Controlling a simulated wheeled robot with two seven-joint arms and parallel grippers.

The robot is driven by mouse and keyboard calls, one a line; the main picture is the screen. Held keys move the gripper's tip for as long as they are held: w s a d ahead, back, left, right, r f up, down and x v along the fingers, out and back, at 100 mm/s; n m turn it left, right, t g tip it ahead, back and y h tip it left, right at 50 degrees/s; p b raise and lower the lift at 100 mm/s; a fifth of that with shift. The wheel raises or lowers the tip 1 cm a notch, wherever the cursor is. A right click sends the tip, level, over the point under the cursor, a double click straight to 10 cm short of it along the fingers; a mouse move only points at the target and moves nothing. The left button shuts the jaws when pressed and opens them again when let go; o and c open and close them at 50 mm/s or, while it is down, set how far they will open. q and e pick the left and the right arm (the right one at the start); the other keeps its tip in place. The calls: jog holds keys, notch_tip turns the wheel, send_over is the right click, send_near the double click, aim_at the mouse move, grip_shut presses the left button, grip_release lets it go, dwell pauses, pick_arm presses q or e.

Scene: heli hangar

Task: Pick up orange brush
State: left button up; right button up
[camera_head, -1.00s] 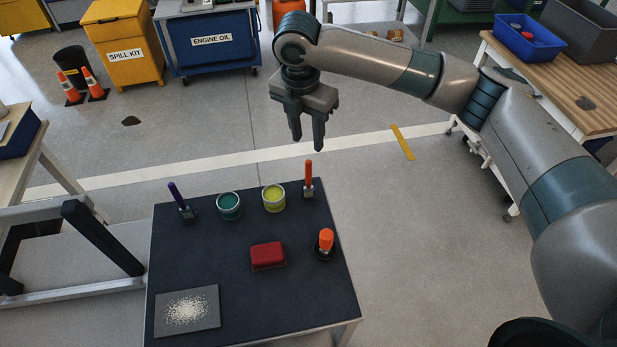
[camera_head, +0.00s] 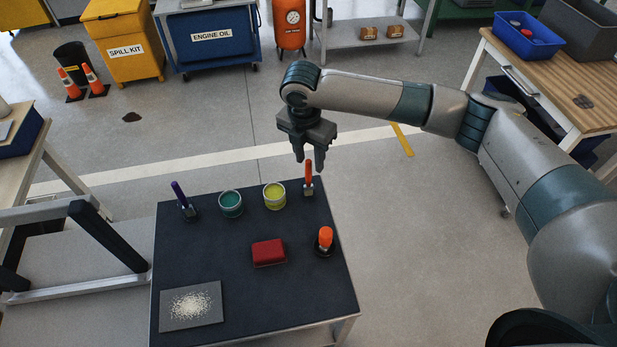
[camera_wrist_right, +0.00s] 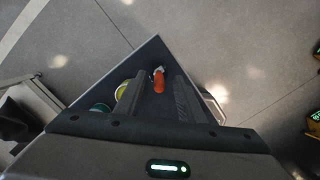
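The orange brush (camera_head: 308,183) stands upright at the far right corner of the dark table (camera_head: 215,262), its handle pointing up. My right gripper (camera_head: 309,160) points down just above the brush handle, with its two fingers apart. In the right wrist view the orange brush (camera_wrist_right: 159,82) shows between the open fingers, which hold nothing. Whether the handle top reaches between the fingertips, I cannot tell. My left gripper is not in view.
A yellow can (camera_head: 274,197) and a teal can (camera_head: 230,204) stand left of the brush, then a purple brush (camera_head: 182,200). Nearer are a red block (camera_head: 268,253), an orange-topped object (camera_head: 325,241) and a grey plate (camera_head: 190,306) with pale grains.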

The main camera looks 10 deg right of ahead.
aim_at(310, 171)
jog(key=shift+s+f+p, duration=0.1)
jog(key=shift+f+p, duration=0.4)
jog(key=shift+f, duration=0.1)
notch_tip(310, 171, down, 3)
jog(key=shift+f+p, duration=0.1)
jog(key=shift+p, duration=0.5)
jog(key=shift+f, duration=0.3)
jog(key=shift+c, duration=0.6)
grip_shut()
